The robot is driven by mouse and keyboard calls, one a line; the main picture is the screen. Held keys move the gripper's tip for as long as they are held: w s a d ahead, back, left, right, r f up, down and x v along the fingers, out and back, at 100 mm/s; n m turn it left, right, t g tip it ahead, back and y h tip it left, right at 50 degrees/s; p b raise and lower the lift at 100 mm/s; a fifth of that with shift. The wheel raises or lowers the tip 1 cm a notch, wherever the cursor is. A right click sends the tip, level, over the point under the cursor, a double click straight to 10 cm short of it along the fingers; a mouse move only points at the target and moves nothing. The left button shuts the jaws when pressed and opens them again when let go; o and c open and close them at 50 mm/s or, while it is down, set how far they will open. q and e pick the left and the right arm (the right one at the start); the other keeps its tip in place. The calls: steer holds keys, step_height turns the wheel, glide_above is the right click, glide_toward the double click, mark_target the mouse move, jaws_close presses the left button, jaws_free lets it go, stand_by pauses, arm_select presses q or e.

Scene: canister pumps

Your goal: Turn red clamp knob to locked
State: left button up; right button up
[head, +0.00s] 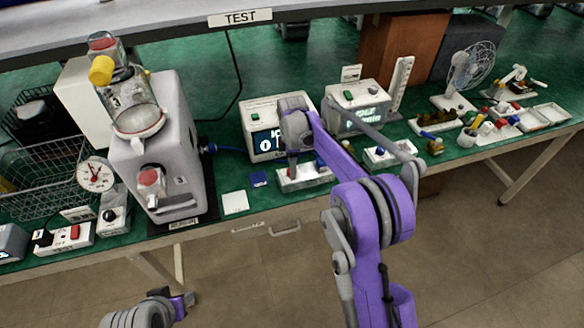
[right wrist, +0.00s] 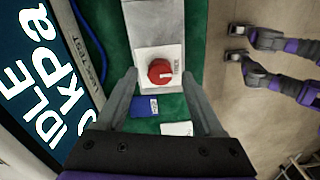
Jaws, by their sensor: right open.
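The red clamp knob (right wrist: 160,71) is round with a pale pointer mark aimed toward the right of the right wrist view. It sits on a white plate on a grey clamp block (right wrist: 154,20). The block also shows in the head view (head: 306,182), where my arm largely hides the knob. My right gripper (right wrist: 165,75) is open above the block. The knob appears between its two fingertips, and I see no contact. My left gripper (head: 184,300) is low at the bottom left of the head view, away from the bench; its jaw opening is unclear.
A display box (head: 262,140) stands behind the block. A large grey pump (head: 185,130) with another red knob (head: 148,176) stands left. A blue card (head: 258,179) and white card (head: 235,202) lie between. A small white box (head: 386,156) stands right. Floor in front is clear.

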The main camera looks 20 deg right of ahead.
steer(key=shift+f, duration=0.65)
jaws_close()
